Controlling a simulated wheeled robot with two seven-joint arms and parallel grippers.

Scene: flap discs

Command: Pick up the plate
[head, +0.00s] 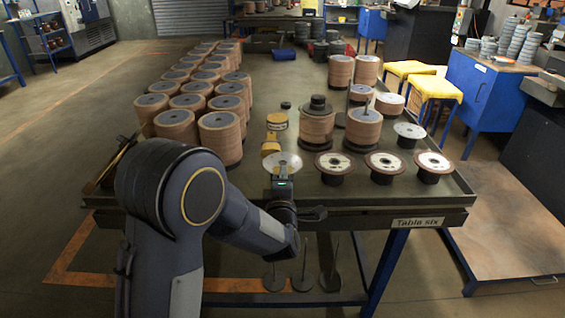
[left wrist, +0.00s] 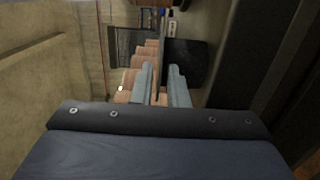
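A round silver plate (head: 282,158) is at the near edge of the table, left of the white-topped discs. My left gripper (head: 282,172) is right at its near side in the head view and covers part of it. In the left wrist view the two grey-blue fingers (left wrist: 161,84) stand apart with a gap between them, and I see no plate in that gap. I cannot tell whether the fingers touch the plate. Another grey plate-like disc (head: 410,130) sits on a dark hub farther right. My right gripper is not in view.
Long rows of brown disc stacks (head: 221,128) fill the table's left side. Yellow parts (head: 271,145) lie just behind the silver plate. Brown stacks on dark bases (head: 317,125) and several white-topped discs (head: 385,161) stand to the right. The table's middle strip is fairly clear.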

